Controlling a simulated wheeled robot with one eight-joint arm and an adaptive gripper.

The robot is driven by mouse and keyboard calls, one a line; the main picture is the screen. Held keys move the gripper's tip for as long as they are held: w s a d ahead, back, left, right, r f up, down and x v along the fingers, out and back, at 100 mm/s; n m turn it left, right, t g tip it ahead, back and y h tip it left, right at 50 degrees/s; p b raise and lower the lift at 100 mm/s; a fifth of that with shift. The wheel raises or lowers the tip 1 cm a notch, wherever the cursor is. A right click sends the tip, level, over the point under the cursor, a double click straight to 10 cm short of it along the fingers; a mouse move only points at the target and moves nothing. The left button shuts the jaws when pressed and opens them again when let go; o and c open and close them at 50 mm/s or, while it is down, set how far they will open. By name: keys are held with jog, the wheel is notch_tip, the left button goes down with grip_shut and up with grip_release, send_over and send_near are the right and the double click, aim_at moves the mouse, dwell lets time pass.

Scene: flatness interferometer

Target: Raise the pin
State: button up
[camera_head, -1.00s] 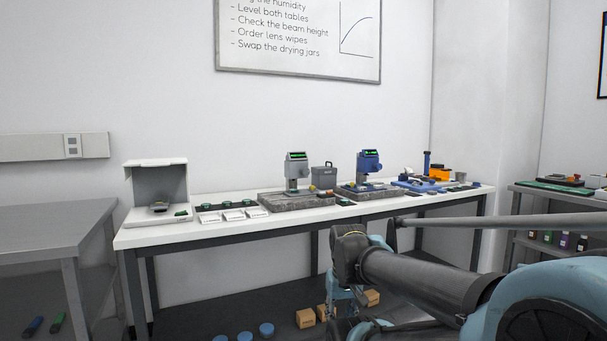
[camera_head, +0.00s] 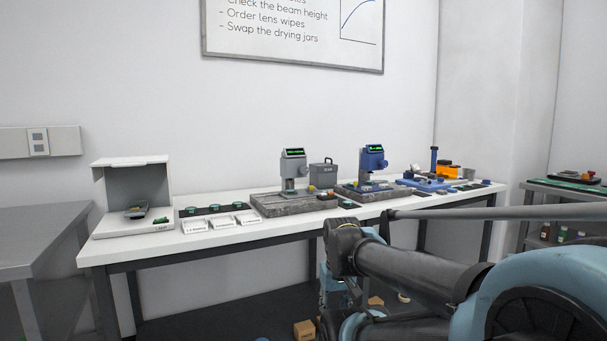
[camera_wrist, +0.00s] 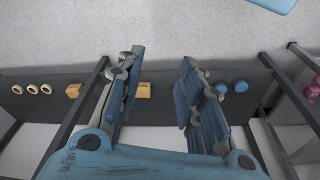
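A grey instrument (camera_head: 293,170) with a green-lit display stands on a grey stone slab (camera_head: 275,207) on the white bench. A blue instrument (camera_head: 372,165) with a similar display stands on a second slab (camera_head: 390,195) to its right. Small yellow parts sit beside both. I cannot make out which small part is the pin. My gripper (camera_wrist: 160,88) is open and empty in the wrist view, its two blue fingers well apart. It is away from the instruments, with the floor and a dark low shelf beyond it.
The white bench (camera_head: 190,243) also bears a lamp box (camera_head: 133,190), white trays (camera_head: 222,221), a grey case (camera_head: 324,173) and a blue fixture (camera_head: 428,183). A steel table (camera_head: 35,235) stands left and a shelf unit (camera_head: 570,190) right. Cardboard boxes (camera_head: 304,330) lie low under the bench.

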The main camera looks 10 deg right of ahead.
jog(key=shift+o, duration=1.4)
jog(key=shift+s+a+r, duration=0.1)
jog(key=shift+s+r, duration=0.15)
jog(key=w+a+r+n+t+y, duration=0.2)
jog(key=w+a+r+t+y, duration=0.15)
jog(key=w+r, duration=0.6)
jog(key=w+a+r+n+t+y, duration=0.2)
jog(key=w+a+r+t+y, duration=0.3)
jog(key=w, duration=0.8)
jog(key=t+h, duration=0.3)
jog(key=t, duration=0.4)
send_near(305, 170)
jog(key=shift+m+g, duration=0.25)
jog(key=shift+m, duration=0.05)
jog(key=x, duration=1.1)
jog(key=shift+w+r, duration=0.1)
jog(key=shift+d, duration=0.1)
jog(key=c, duration=1.1)
